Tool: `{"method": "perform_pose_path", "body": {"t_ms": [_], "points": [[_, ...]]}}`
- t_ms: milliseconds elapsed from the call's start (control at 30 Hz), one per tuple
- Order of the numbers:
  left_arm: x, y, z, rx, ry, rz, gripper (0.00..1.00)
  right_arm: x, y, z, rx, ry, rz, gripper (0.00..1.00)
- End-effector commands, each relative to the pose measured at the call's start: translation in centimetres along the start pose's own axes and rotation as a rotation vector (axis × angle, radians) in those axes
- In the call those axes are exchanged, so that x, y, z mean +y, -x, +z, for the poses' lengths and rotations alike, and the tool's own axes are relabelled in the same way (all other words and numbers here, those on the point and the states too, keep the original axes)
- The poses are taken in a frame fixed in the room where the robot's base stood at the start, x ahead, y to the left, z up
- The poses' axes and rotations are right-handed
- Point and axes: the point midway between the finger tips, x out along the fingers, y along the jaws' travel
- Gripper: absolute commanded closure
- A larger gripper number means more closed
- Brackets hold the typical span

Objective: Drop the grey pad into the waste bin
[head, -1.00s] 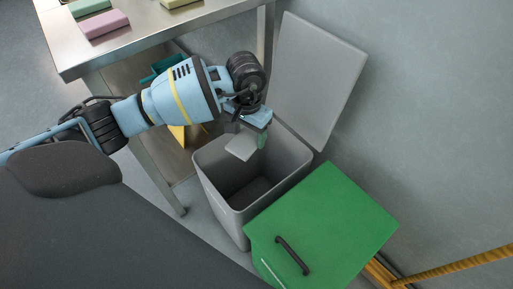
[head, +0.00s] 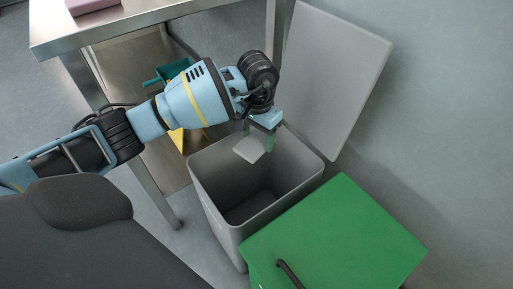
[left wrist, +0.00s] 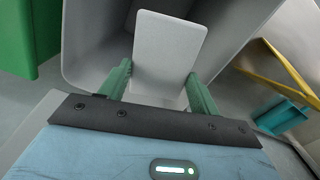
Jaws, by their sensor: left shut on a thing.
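The grey pad (head: 251,149) is held by my left gripper (head: 257,143) above the open mouth of the grey waste bin (head: 226,228). In the left wrist view the pad (left wrist: 168,50) is a light grey rounded rectangle between the two green fingers, with the bin's wall (left wrist: 92,45) behind it. The fingers are shut on the pad. The bin's inside looks empty where I can see it. Its grey lid (head: 335,75) stands open behind it. My right gripper is not in view.
A green box with a black handle (head: 335,240) stands right in front of the bin. A steel table (head: 150,22) with a pink block (head: 92,5) is at the upper left. Teal and yellow things (head: 176,72) sit on its lower shelf.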

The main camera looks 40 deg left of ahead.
Motion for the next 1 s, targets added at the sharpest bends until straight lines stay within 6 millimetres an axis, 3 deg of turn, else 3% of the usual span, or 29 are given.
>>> {"method": "perform_pose_path", "body": {"t_ms": [300, 767, 800, 1000], "points": [[0.1, -3.6, 0.0, -0.002, 0.000, 0.001, 0.59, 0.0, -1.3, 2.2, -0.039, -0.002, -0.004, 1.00], [0.0, -4.4, 0.0, 0.000, 0.000, 0.000, 0.59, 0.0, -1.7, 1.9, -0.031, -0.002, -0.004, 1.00], [0.0, -4.4, 0.0, 0.000, 0.000, 0.000, 0.36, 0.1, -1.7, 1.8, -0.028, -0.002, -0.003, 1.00], [0.0, -4.4, 0.0, 0.000, 0.000, 0.000, 0.12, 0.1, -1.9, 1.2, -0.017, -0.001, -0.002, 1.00]]}}
